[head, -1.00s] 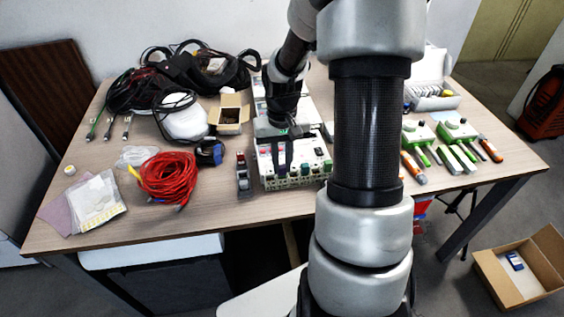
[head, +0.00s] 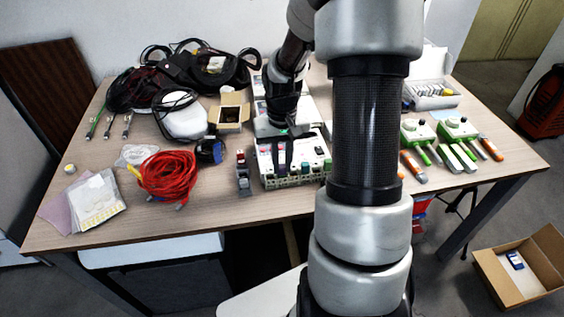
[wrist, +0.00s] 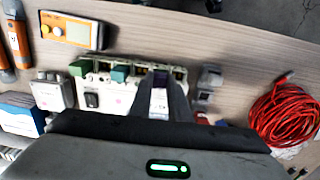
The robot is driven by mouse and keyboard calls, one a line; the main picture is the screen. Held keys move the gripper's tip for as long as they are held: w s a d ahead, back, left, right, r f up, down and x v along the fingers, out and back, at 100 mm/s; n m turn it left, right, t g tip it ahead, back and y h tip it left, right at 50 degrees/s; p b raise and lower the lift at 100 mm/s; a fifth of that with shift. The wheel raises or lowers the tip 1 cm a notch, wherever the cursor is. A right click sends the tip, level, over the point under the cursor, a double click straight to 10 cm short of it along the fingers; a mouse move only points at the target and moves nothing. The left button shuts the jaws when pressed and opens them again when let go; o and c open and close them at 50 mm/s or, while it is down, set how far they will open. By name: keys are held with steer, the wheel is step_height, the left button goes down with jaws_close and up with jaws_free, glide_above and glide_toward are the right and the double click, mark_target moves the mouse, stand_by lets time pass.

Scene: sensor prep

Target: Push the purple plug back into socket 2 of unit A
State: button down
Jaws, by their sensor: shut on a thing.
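A white socket unit (head: 315,158) lies near the middle of the table, with a row of sockets along its front edge. It also shows in the wrist view (wrist: 116,98), with green plugs in some sockets. I cannot read which unit it is. My gripper (head: 281,170) reaches down over the left part of this row.
A small grey block (head: 242,172) stands just left of the unit, with a red cable coil (head: 168,177) farther left. Green-and-white devices (head: 418,133) and orange-handled tools (head: 413,167) lie at the right. The table in front of the unit is clear.

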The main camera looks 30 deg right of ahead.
steer(key=shift+f, duration=0.15)
steer(key=c, duration=1.4)
jaws_free()
steer(key=shift+c, duration=0.2)
steer(key=shift+r+p, duration=2.75)
steer(key=shift+r, duration=0.8)
